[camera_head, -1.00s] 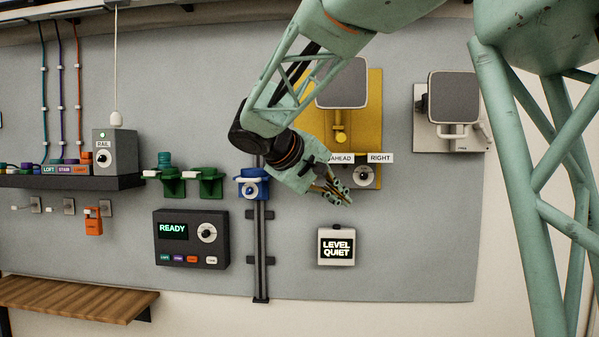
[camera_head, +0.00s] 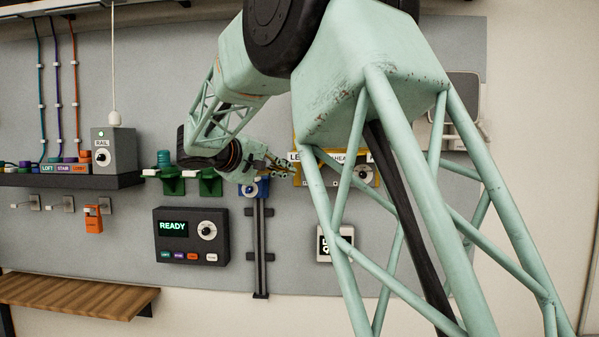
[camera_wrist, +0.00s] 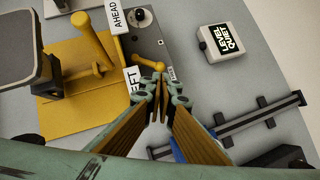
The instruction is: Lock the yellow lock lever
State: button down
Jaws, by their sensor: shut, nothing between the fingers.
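The small yellow lever (camera_wrist: 148,62) shows in the wrist view on a grey plate (camera_wrist: 152,38), its round end pointing at a small white label (camera_wrist: 170,73) that looks like "FREE". A larger yellow handle (camera_wrist: 84,74) stands on the yellow panel (camera_wrist: 60,104) to its left. My gripper (camera_wrist: 157,98) is shut and empty, its tips just below the small lever in the picture; whether they touch anything there is unclear. In the head view my gripper (camera_head: 288,168) is by the panel's left edge, and my arm hides most of the panel.
A "LEVEL QUIET" box (camera_wrist: 227,45) is at upper right in the wrist view. A dark rail (camera_wrist: 245,122) runs below it. In the head view a blue bracket (camera_head: 256,187) is close to my gripper, with green brackets (camera_head: 209,184) further left and a "READY" box (camera_head: 191,237) below.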

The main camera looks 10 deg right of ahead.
jog(key=shift+w+a+r, duration=0.15)
jog(key=shift+w+a, duration=0.3)
jog(key=shift+a, duration=0.1)
jog(key=shift+w+d, duration=0.1)
jog(key=shift+d, duration=0.05)
jog(key=shift+p+x, duration=0.4)
jog(key=shift+x, duration=4.45)
